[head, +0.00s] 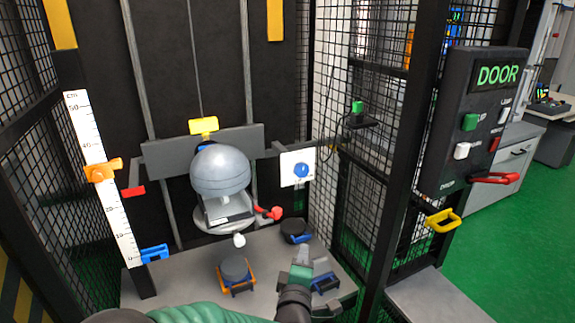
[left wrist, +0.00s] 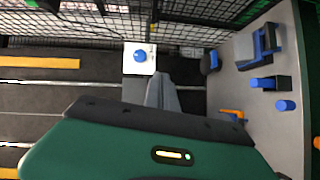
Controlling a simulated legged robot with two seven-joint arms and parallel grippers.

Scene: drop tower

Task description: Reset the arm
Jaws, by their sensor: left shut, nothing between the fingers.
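My left arm (head: 215,313), with a green sleeve, comes in low from the left in the head view. My left gripper (head: 304,256) is shut and empty in front of the grey base plate (head: 190,277). In the left wrist view the narrow grey fingers of my left gripper (left wrist: 160,92) are together and point toward a white plate with a blue button (left wrist: 139,57). The same white plate (head: 296,168) stands behind and above the gripper in the head view. Whether the fingertips touch anything cannot be told, but no object shows between them. My right gripper is not in view.
A grey dome (head: 220,172) sits on the tower carriage, with a red lever (head: 268,212) beside it. An orange-framed block (head: 235,272) lies on the base. A black post and the DOOR panel (head: 477,120) stand right. A ruler (head: 103,180) stands left.

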